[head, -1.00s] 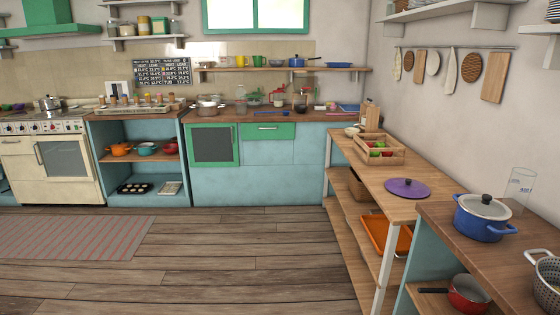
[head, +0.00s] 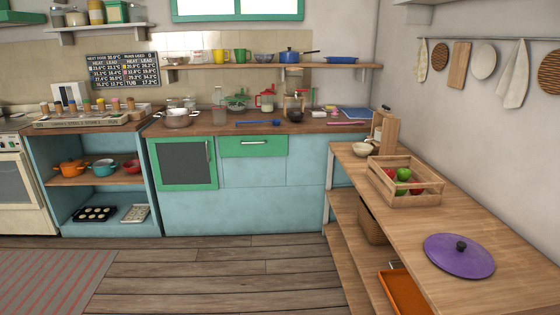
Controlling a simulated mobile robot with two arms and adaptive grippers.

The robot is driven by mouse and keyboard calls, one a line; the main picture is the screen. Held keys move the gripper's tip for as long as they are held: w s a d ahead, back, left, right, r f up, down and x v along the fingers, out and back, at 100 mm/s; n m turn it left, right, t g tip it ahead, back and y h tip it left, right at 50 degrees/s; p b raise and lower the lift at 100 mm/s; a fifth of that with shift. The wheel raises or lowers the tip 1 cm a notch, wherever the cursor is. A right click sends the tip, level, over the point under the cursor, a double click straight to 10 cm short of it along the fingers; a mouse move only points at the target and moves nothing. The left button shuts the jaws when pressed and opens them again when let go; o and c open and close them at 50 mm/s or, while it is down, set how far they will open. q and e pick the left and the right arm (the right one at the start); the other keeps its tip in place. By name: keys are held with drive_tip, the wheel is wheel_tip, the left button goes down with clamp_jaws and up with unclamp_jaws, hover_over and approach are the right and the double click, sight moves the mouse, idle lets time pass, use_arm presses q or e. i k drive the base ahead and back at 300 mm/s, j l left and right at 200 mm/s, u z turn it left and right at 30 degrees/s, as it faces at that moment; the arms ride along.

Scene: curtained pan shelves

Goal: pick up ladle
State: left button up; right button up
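A long blue utensil (head: 258,123) lies flat on the back wooden counter (head: 215,127), above the green drawer. It may be the ladle, but it is too small to tell for certain. A long pink utensil (head: 346,123) lies on the same counter farther right, and its kind is also unclear. Neither of my grippers shows in the head view.
A side table (head: 400,225) on the right bears a wooden crate (head: 405,198) of fruit and a purple lid (head: 459,257). A metal pot (head: 177,118) and several jars stand on the back counter. The wooden floor (head: 230,275) before the cabinets is clear.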

sight(275, 121)
drive_tip(key=i, duration=4)
